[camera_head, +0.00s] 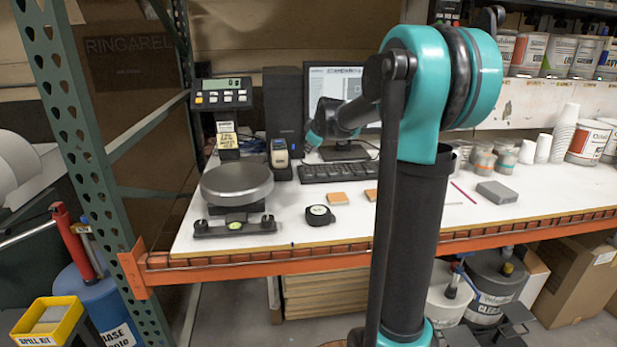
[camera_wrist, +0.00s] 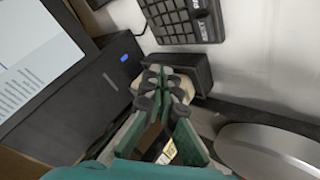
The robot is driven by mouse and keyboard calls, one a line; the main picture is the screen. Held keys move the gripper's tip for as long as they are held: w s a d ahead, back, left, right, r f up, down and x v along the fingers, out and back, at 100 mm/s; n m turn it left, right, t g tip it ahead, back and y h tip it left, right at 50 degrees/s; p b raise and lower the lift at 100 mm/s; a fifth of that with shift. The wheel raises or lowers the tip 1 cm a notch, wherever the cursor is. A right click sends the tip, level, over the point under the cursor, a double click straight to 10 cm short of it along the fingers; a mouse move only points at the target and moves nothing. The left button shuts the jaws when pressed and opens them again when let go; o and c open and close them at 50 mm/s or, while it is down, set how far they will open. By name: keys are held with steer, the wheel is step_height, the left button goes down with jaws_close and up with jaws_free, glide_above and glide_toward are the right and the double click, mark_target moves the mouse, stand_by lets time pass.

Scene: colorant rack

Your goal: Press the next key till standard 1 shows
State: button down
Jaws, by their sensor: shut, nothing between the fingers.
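A small handheld instrument (camera_head: 280,153) with a pale body and a small screen stands in a dark dock (camera_head: 281,172) on the bench, between the scale and the keyboard. Its screen text and key labels are too small to read. My gripper (camera_wrist: 164,74) is shut and empty in the wrist view, with its fingertips in front of the instrument. The fingers hide most of the instrument there; only pale edges and the dark dock (camera_wrist: 184,70) show. In the head view my wrist hangs just right of the instrument. I cannot tell whether the fingers touch it.
A round scale pan (camera_head: 237,184) sits left, with its display (camera_head: 221,94) behind reading 0 g. A computer tower (camera_head: 283,105), monitor (camera_head: 333,85) and keyboard (camera_head: 338,171) stand close by. A tape measure (camera_head: 320,215) lies in front. The bench's front middle is mostly clear.

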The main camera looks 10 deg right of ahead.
mark_target(309, 176)
steer(key=shift+f, duration=3.65)
steer(key=shift+f, duration=0.4)
steer(key=shift+f, duration=0.35)
steer(key=shift+r, duration=0.8)
steer(key=shift+r, duration=2.5)
